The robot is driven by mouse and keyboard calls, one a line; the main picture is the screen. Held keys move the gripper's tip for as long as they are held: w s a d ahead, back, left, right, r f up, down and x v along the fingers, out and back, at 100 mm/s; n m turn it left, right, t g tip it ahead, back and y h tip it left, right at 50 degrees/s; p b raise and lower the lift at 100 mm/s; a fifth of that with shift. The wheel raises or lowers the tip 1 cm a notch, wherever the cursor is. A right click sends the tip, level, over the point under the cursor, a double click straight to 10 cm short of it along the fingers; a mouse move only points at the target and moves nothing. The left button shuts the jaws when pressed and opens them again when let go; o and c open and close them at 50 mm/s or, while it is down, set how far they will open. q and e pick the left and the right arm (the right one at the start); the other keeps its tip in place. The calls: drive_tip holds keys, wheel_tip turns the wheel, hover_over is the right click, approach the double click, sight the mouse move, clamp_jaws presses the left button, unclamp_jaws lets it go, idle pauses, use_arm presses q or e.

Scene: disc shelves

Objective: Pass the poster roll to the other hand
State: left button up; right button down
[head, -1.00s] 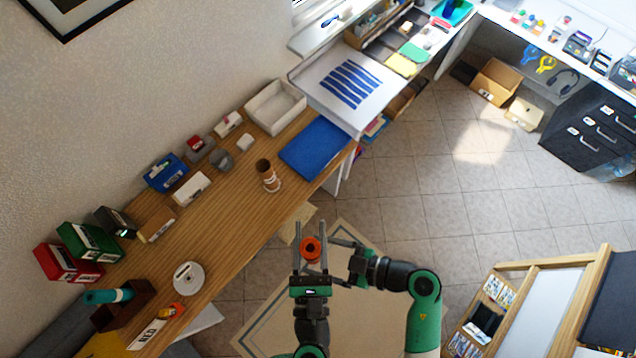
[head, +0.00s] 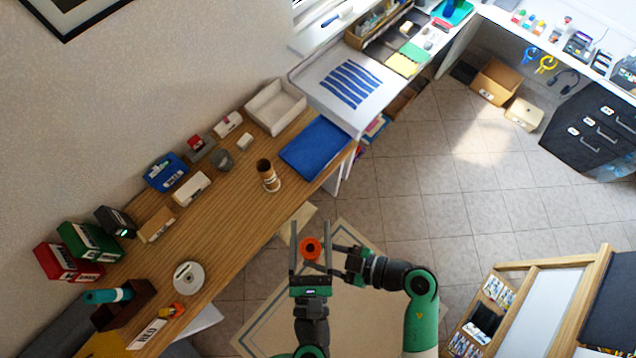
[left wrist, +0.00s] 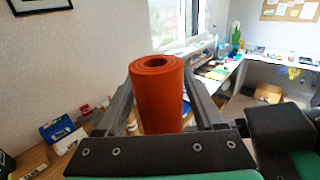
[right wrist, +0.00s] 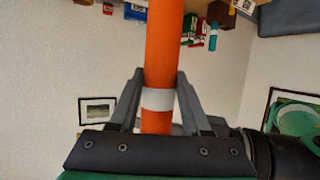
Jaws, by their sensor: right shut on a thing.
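The poster roll (head: 310,248) is an orange-red tube seen end-on in the head view. It stands upright between the fingers of my left gripper (head: 311,258) and shows large in the left wrist view (left wrist: 157,95). The left fingers are spread on either side of it, with gaps. My right gripper (head: 336,262) reaches it from the right. In the right wrist view, the right fingers (right wrist: 158,85) are shut on the roll (right wrist: 163,45), near a white band (right wrist: 158,99) around it. The fingers' exact contact is partly hidden in the head view.
A wooden desk (head: 225,215) runs along the left wall, with a brown cup (head: 267,175), a blue folder (head: 315,147) and a white disc spindle (head: 189,278). A wooden rack (head: 500,300) stands at lower right.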

use_arm(q)
drive_tip(key=shift+o, duration=0.6)
